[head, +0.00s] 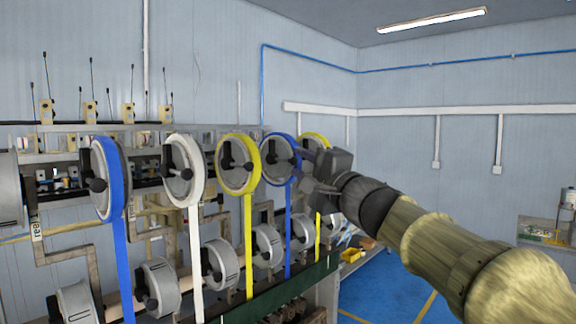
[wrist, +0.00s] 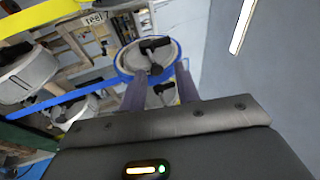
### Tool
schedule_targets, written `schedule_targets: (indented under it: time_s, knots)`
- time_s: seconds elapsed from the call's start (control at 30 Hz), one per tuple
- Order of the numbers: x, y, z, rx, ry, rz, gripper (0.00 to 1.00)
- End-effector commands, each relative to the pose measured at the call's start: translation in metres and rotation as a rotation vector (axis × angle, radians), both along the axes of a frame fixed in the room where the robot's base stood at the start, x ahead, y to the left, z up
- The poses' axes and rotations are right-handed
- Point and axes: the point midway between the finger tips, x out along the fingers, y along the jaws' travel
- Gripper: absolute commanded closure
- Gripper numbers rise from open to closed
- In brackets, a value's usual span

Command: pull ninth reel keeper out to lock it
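My gripper (head: 308,172) is at the right end of the row of upper reels, in front of a blue-banded reel (head: 277,160). In the wrist view my gripper (wrist: 160,70) has its two grey-purple fingers apart, with nothing held between them. The blue-banded reel (wrist: 133,57) lies just beyond the fingertips. Its black keeper (wrist: 155,45) shows as a bar across the hub, close to the fingertips; contact cannot be told. Another dark keeper-like part (wrist: 161,88) shows between the fingers, farther back. No number nine label is readable, so I cannot tell which reel is the ninth.
Other upper reels are blue (head: 106,178), white (head: 183,170) and yellow (head: 238,163), with tapes hanging down. Grey lower reels (head: 158,285) stand below. Blue floor (head: 385,290) is open at right.

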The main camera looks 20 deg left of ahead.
Motion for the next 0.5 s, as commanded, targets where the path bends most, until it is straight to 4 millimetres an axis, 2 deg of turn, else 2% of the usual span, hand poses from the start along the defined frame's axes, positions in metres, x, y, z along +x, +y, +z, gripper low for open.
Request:
schedule_targets:
  time_s: [0.5]
  knots:
    - [-0.021,-0.027,-0.001,0.0,-0.001,-0.001,0.68]
